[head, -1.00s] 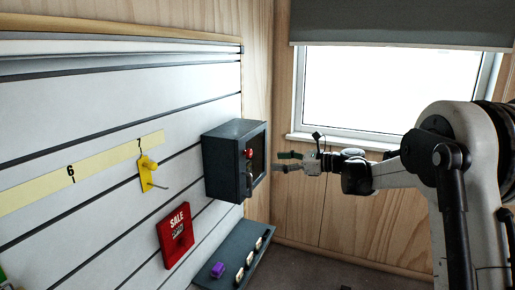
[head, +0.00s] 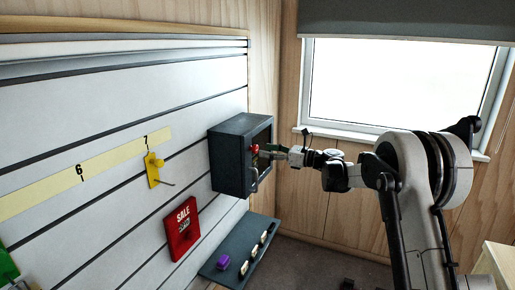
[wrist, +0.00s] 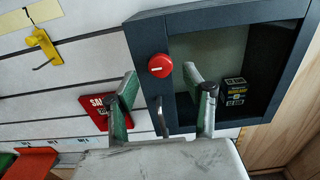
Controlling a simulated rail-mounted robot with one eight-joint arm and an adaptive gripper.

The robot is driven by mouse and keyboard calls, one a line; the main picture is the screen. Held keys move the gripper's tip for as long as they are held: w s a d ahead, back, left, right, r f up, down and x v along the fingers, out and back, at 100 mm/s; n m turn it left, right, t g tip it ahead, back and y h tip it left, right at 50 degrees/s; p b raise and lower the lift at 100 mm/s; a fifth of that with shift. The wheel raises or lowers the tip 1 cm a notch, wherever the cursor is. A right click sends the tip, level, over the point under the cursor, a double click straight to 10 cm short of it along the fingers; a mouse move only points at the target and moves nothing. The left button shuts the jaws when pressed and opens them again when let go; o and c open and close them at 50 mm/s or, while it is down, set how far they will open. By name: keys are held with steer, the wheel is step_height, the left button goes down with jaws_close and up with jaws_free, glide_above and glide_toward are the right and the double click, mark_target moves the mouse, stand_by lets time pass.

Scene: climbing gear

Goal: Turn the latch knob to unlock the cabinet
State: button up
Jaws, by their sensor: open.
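The dark grey cabinet (head: 228,160) is mounted on the slatted wall, its glazed door closed. The red latch knob (wrist: 160,66) sits on the left part of the door frame, with a white mark on its face. It also shows in the head view (head: 255,149). A metal handle (wrist: 162,118) is below the knob. My gripper (wrist: 165,85) is open in front of the door, its two green-sided fingers apart. In the wrist view the knob appears between and slightly above the fingertips; I cannot tell whether they touch the door. A dark labelled box (wrist: 235,92) shows behind the glass.
A yellow hook (head: 153,170) and a red SALE sign (head: 183,228) are on the wall left of the cabinet. A grey shelf (head: 226,262) with several small items is below it. A window is at the right behind my arm.

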mark_target(257, 149)
steer(key=shift+p+x, duration=0.3)
steer(key=shift+x, duration=2.05)
jaws_close()
